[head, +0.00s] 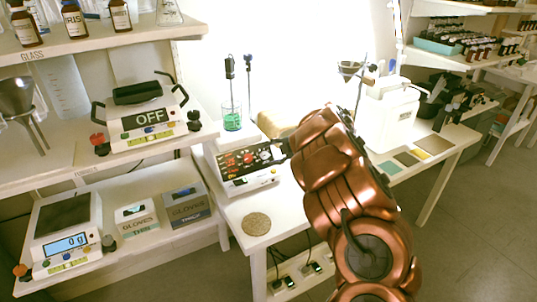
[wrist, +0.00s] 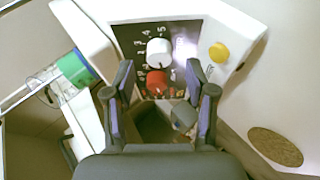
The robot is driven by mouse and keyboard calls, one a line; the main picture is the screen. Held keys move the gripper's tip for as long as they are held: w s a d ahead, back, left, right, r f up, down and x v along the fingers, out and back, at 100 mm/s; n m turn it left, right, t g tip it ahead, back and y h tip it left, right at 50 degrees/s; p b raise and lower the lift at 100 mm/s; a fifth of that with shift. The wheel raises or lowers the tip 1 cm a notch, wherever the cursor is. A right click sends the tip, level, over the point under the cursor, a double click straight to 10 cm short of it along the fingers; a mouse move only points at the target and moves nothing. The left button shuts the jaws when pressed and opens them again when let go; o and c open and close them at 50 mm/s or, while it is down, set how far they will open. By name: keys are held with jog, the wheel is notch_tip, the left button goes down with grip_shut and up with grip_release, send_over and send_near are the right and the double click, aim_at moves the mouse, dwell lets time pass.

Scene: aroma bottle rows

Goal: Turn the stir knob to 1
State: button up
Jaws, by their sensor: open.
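The stirrer's black front panel (head: 246,162) faces forward on the white bench. In the wrist view the panel shows a white knob (wrist: 158,50) and a red knob (wrist: 157,80), each ringed by small numbers. I cannot read which one is labelled stir, nor either setting clearly. My gripper (wrist: 159,70) is open, its two dark fingers on either side of the red knob in the picture, with the white knob just beyond the tips. I cannot tell whether a finger touches a knob. In the head view my gripper (head: 285,148) is at the panel's right end, partly hidden by my wrist.
A beaker of green liquid (head: 232,119) stands on the stirrer with rods above it. A yellow button (wrist: 219,52) is right of the knobs. A round cork mat (head: 256,223) lies in front. A shelf with an "OFF" device (head: 150,118) stands left.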

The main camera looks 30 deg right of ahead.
aim_at(265, 155)
jog(key=shift+x, duration=1.35)
grip_shut()
